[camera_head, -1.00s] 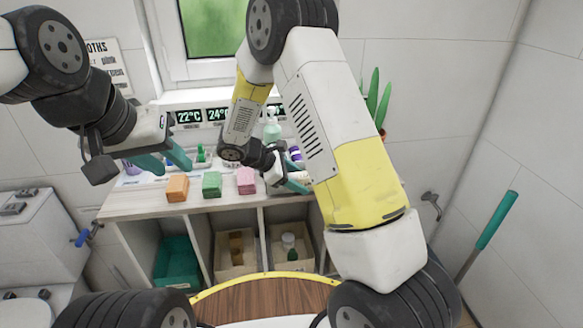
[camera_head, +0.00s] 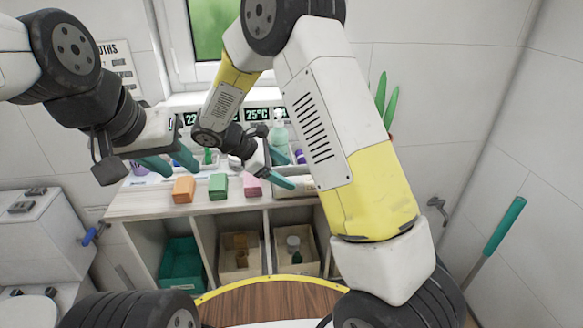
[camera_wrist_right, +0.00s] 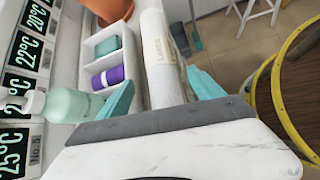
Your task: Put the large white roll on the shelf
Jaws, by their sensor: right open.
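A long white roll (camera_wrist_right: 161,58) lies between the two fingers of my right gripper (camera_wrist_right: 160,95) in the wrist view, with a finger on either side. The teal fingers look spread, and I see no clear grip on it. In the head view my right gripper (camera_head: 284,169) is low over the right part of the counter, and a pale part of the roll (camera_head: 305,188) shows by its lower fingertip. The arm hides the rest. My left gripper (camera_head: 172,163) is open and empty above the counter's left part, behind the orange block.
Orange (camera_head: 183,189), green (camera_head: 217,186) and pink (camera_head: 251,185) blocks stand along the counter's (camera_head: 150,205) front. A pump bottle (camera_wrist_right: 68,106) and a tray (camera_wrist_right: 88,50) with a purple roll are close to my right gripper. Bins fill the compartments below.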

